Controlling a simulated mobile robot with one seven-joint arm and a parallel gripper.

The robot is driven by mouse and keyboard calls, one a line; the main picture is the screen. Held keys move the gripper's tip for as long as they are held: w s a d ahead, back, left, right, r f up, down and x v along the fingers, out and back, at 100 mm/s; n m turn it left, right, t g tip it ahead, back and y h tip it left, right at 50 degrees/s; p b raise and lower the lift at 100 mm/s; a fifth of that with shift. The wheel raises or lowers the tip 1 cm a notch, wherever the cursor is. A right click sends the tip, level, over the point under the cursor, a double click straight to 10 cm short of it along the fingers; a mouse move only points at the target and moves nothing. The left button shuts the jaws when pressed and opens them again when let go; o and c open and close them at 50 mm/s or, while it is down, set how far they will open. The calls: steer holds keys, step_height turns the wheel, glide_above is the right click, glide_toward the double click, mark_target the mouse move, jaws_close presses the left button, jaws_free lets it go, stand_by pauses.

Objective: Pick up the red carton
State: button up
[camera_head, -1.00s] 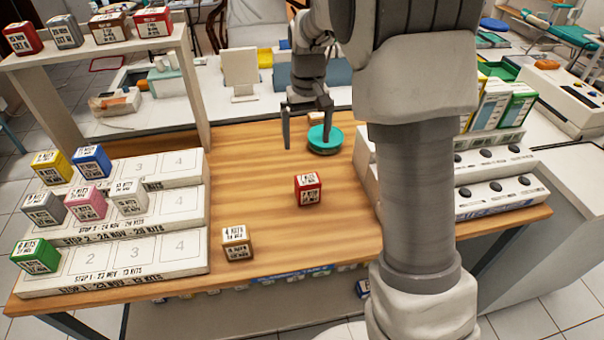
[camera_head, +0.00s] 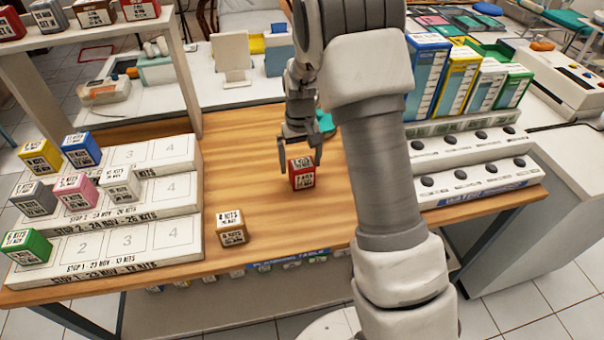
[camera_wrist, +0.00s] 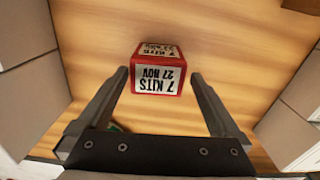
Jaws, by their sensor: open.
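The red carton (camera_head: 302,173) stands upright on the wooden table, with a white label on its top and front. In the wrist view the red carton (camera_wrist: 157,68) lies ahead of the fingertips, between their lines, and its label reads "7 KITS 27 NOV". My gripper (camera_head: 299,157) is open and just above and behind the carton in the head view. In the wrist view my gripper (camera_wrist: 158,75) has one finger on each side of the carton, with a gap on both sides. Nothing is held.
A brown carton (camera_head: 231,227) stands nearer the front edge. A stepped white rack (camera_head: 130,243) with several coloured cartons is at left. A white unit with black knobs (camera_head: 470,172) is at right. A teal round object (camera_head: 325,122) is partly hidden behind my arm. Bare wood surrounds the red carton.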

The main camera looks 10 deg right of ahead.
mark_target(302, 172)
steer(key=f, duration=0.4)
steer(key=shift+s+d+f, duration=0.1)
steer(key=shift+d+f, duration=0.05)
steer(key=shift+d, duration=0.05)
steer(key=c, duration=1.3)
